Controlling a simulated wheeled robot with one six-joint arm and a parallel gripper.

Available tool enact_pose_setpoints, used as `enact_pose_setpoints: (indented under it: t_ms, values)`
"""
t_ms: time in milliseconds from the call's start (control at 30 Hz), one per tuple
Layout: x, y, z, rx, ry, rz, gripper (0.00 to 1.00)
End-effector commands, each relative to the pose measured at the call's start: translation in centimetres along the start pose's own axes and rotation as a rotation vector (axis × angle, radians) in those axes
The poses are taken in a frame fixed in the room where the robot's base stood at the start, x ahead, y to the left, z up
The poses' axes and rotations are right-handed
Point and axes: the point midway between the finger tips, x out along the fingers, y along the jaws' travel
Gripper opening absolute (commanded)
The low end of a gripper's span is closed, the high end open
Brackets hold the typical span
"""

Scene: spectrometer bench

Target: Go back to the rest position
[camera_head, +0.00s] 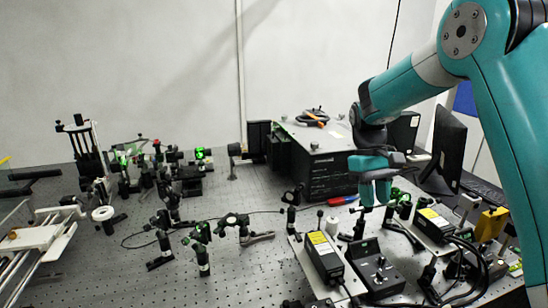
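My teal arm comes in from the right, and my gripper (376,195) hangs in the air pointing down, in front of the large dark box. Its two teal fingers are close together, and I cannot tell whether a gap is left between them. I see nothing clearly held. Below it are small optics and a metal plate (293,245) on the bench.
The perforated optical bench (100,262) carries several post-mounted optics at left and middle. A large dark box (322,165) stands behind my gripper. A black control box (375,274) and yellow-labelled boxes (325,257) stand in front. A monitor (447,150) is at right.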

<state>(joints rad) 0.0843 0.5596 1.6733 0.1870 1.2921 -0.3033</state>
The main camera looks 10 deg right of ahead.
Motion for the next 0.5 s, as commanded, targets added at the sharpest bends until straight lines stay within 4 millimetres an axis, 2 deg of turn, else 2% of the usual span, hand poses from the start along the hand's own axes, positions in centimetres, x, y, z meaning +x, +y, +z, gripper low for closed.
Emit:
enact_pose_setpoints:
  t_ms: [133, 233, 367, 500]
  values:
    - [-0.8, -1.9, 1.4, -0.053, 0.047, 0.009, 0.33]
    - [-1.6, -5.2, 4.1, -0.148, 0.129, 0.013, 0.33]
    - [-1.7, -11.0, 9.4, -0.308, 0.265, -0.017, 0.33]
    - [-0.3, -16.4, 15.8, -0.463, 0.390, -0.094, 0.33]
